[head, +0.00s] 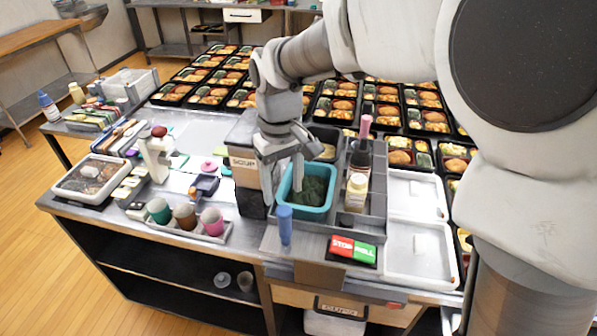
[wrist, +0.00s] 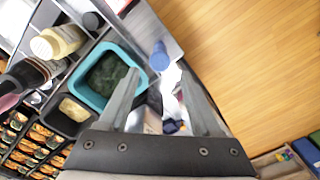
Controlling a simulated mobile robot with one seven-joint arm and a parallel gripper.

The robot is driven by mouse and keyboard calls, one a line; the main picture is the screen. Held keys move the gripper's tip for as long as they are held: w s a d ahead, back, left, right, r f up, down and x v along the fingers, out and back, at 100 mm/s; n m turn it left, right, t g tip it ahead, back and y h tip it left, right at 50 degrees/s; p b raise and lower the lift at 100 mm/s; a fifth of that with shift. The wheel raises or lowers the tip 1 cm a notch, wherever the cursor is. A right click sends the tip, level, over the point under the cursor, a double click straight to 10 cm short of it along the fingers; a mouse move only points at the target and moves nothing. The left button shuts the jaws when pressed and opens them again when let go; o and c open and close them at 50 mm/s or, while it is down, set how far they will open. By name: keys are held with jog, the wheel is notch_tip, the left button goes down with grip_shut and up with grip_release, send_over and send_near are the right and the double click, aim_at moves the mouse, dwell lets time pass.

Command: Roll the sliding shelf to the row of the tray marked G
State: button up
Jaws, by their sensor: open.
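The sliding shelf (head: 374,210) is a grey unit on the near edge of the table, holding a teal bin (head: 318,208) of dark green food and several bottles. An upright blue post (head: 284,225) stands at its front left; it also shows in the wrist view (wrist: 160,56), in line with the gap between my fingers. A red STOP and green ROLL pad (head: 351,250) is on its front. My gripper (head: 283,185) is open and empty, pointing down near the teal bin's left side, above and behind the post. No letter G is readable on any tray.
Rows of filled black bento trays (head: 208,95) cover the table behind the shelf. A SOUP box (head: 243,165) stands close left of my gripper. Cups (head: 212,221) in a holder and utensils lie further left.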

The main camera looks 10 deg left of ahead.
aim_at(285, 223)
notch_tip(285, 223, down, 11)
jog(key=shift+f, duration=0.15)
grip_shut()
dwell(0.5)
dwell(1.0)
